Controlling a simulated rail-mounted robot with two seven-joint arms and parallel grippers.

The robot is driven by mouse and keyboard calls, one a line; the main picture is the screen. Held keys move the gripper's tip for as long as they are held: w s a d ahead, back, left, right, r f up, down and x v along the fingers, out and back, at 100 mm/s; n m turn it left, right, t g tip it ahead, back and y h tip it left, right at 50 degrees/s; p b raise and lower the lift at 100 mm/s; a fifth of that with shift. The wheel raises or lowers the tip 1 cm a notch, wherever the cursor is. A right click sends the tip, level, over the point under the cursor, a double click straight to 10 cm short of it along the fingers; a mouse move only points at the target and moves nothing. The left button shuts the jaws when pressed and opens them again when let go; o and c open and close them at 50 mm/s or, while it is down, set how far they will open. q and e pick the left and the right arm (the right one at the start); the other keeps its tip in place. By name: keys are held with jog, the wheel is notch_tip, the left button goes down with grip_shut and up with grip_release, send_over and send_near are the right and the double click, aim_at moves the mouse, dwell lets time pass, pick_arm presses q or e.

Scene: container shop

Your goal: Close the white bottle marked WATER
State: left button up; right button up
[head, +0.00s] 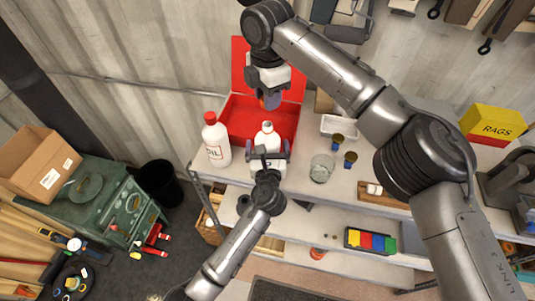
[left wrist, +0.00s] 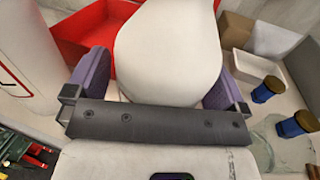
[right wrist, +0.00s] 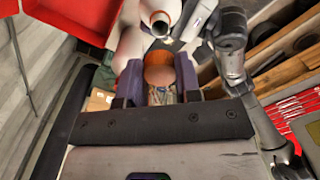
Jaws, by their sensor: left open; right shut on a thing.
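A white bottle (head: 267,137) stands on the white table in front of the red box; its label does not show. My left gripper (head: 268,155) is open, its fingers at either side of this bottle, which fills the left wrist view (left wrist: 168,45). In the right wrist view the bottle's neck (right wrist: 160,22) shows a dark open mouth. My right gripper (head: 270,100) is shut on a round orange-brown cap (right wrist: 160,72), held above and behind the bottle, apart from it. Another white bottle, marked OIL (head: 216,145), with a red cap, stands to the left.
The open red box (head: 252,115) is right behind the bottle. A glass jar (head: 321,168), two dark small pots (head: 350,158) and a white tray (head: 340,126) stand to the right. A wooden tray (head: 380,193) and a yellow RAGS box (head: 492,122) are farther right.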

pick_arm(q)
jog(key=shift+c, duration=0.2)
jog(key=c, duration=1.3)
jog(key=shift+o, duration=0.2)
pick_arm(e)
jog(key=shift+f, duration=2.45)
jog(key=shift+f, duration=0.15)
jog(key=shift+f, duration=0.75)
jog(key=shift+f, duration=0.55)
